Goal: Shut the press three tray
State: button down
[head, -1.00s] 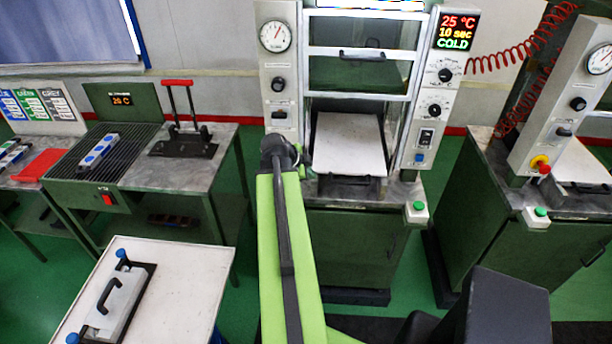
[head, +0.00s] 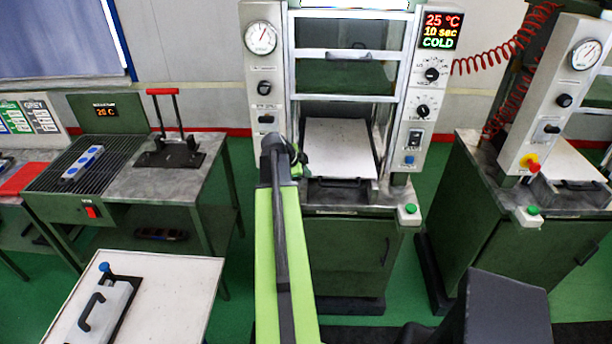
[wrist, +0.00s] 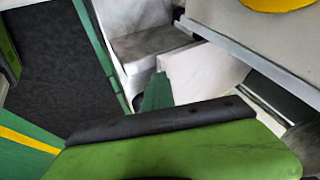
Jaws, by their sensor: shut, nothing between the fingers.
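The middle press has a white-topped tray (head: 340,146) in its lower opening, with a dark handle (head: 341,183) at its front. The tray sticks out somewhat towards me. The press to the right also has a pale tray (head: 575,166) with a dark front handle. I cannot read which press is number three. My gripper (wrist: 157,92) shows in the wrist view as a green fingertip beyond my arm, shut and empty, close to a pale flat surface. In the head view my arm's end is just left of the middle tray; the fingers are mostly hidden, and contact cannot be told.
The middle press's panel (head: 441,30) reads 25 °C, 10 sec, COLD. A green button box (head: 409,214) sits at its front right corner. A white table (head: 175,290) with a handled mould stands front left. Green floor shows between the two presses.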

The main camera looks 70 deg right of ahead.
jog(key=shift+w+d, duration=0.25)
jog(key=shift+d, duration=0.5)
jog(key=shift+a, duration=0.1)
jog(key=shift+s+a, duration=0.1)
jog(key=shift+a, duration=0.25)
jog(key=a, duration=0.1)
jog(key=s+a, duration=0.1)
jog(key=a, duration=0.1)
jog(key=shift+s+a+r+p, duration=0.15)
jog(key=shift+a+r+p, duration=0.1)
jog(key=shift+r+p, duration=0.1)
jog(key=p+v, duration=0.7)
jog(key=v, duration=0.2)
jog(key=shift+r+p, duration=0.25)
jog(key=shift+p, duration=0.15)
